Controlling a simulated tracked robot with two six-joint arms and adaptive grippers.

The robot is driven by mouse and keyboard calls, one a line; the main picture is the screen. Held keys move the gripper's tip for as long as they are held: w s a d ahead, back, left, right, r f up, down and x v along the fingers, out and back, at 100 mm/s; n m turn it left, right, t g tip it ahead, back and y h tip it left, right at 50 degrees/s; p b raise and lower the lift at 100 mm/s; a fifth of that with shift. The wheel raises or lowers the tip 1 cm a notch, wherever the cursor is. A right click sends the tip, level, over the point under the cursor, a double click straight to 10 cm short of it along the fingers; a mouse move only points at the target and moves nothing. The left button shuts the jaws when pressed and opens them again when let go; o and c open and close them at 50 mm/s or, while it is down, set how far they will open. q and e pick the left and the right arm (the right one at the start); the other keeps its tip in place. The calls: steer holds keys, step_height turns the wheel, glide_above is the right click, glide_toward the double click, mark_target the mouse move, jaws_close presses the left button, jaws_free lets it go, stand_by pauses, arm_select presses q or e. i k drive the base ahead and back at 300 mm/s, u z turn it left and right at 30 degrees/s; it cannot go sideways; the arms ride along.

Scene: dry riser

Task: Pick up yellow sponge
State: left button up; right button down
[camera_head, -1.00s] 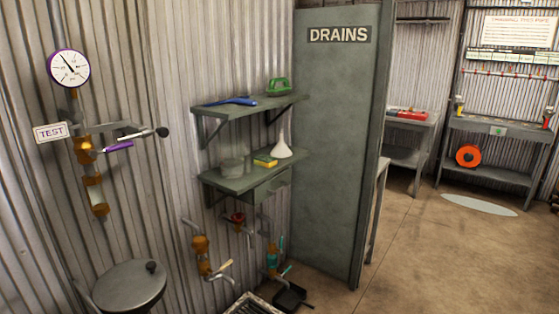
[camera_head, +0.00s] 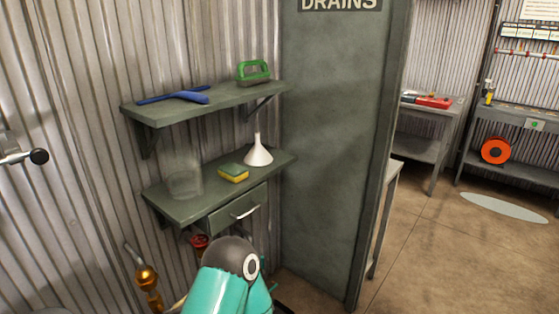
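The yellow sponge (camera_head: 233,173), with a green top layer, lies on the lower wall shelf (camera_head: 180,207). It sits between a clear glass container (camera_head: 185,184) on its left and a white funnel (camera_head: 258,153) on its right. A teal and dark grey part of my arm shows at the bottom centre, below the shelf and its drawer. No gripper fingers are visible, and I cannot tell which arm this is.
A drawer (camera_head: 238,209) with a metal handle hangs under the lower shelf. A grey-green partition (camera_head: 335,150) stands right of the shelves. Open floor lies further right.

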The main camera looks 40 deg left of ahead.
mark_target(232, 172)
steer(key=u, duration=0.2)
steer(key=i, duration=1.05)
steer(key=u, duration=0.65)
